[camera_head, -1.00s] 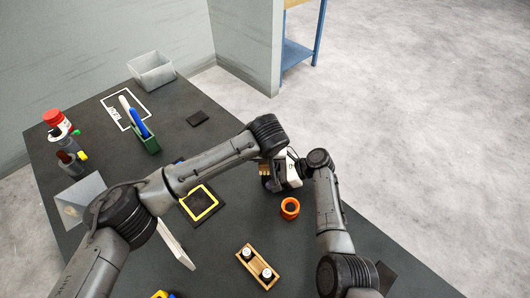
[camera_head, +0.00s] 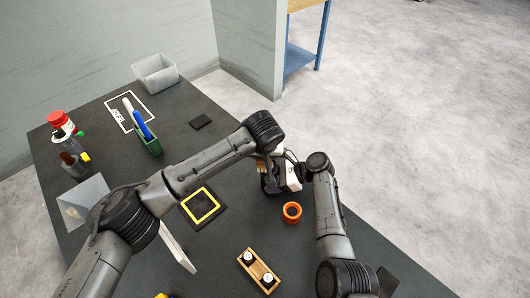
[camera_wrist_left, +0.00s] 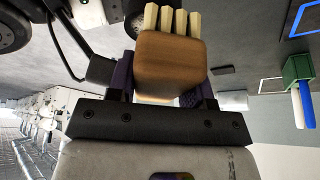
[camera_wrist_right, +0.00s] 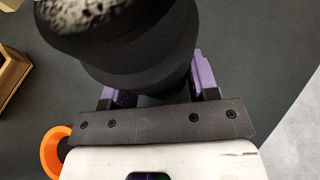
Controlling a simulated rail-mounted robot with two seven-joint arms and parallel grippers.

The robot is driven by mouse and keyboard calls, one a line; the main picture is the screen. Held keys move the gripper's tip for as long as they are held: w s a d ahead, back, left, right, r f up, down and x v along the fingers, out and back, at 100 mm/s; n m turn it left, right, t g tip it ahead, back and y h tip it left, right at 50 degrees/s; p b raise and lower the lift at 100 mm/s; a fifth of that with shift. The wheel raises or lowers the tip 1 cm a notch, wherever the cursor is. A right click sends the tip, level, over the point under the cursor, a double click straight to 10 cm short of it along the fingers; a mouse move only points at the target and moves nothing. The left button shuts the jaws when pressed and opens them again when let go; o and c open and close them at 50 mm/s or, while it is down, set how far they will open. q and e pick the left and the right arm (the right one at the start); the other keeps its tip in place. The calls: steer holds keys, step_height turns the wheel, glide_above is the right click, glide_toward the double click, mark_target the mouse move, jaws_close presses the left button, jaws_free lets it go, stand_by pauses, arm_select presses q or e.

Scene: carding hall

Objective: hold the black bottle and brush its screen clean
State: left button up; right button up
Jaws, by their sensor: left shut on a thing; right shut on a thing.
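My left gripper (camera_wrist_left: 160,88) is shut on a brush, its purple pads on either side of the brown wooden block (camera_wrist_left: 170,65). The brush's cream bristle tufts (camera_wrist_left: 172,18) point away from the gripper. My right gripper (camera_wrist_right: 152,88) is shut on the black bottle (camera_wrist_right: 140,60), whose speckled pale screen (camera_wrist_right: 95,12) shows at the top edge of the right wrist view. In the head view both grippers are close together beyond the orange ring, and my arms partly hide the brush and bottle. I cannot tell whether the bristles touch the screen.
On the dark table (camera_head: 225,235) are an orange ring (camera_head: 292,212), a wooden rack (camera_head: 260,270) with two white-topped items, and a yellow-framed square (camera_head: 201,206). A green holder (camera_head: 151,146), a grey bin (camera_head: 155,72) and bottles, one red-capped (camera_head: 58,119), stand farther left.

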arm_select(q)
steer(key=r, duration=0.4)
steer(key=shift+d+r, duration=0.15)
steer(key=shift+d, duration=0.05)
arm_select(e)
steer(key=shift+s+a+f, duration=0.1)
arm_select(q)
steer(key=shift+a+r, duration=0.15)
steer(key=shift+r, duration=0.75)
steer(key=shift+r, duration=1.5)
steer(key=shift+f, duration=3.65)
steer(key=shift+f, duration=1.1)
steer(key=shift+s, duration=0.1)
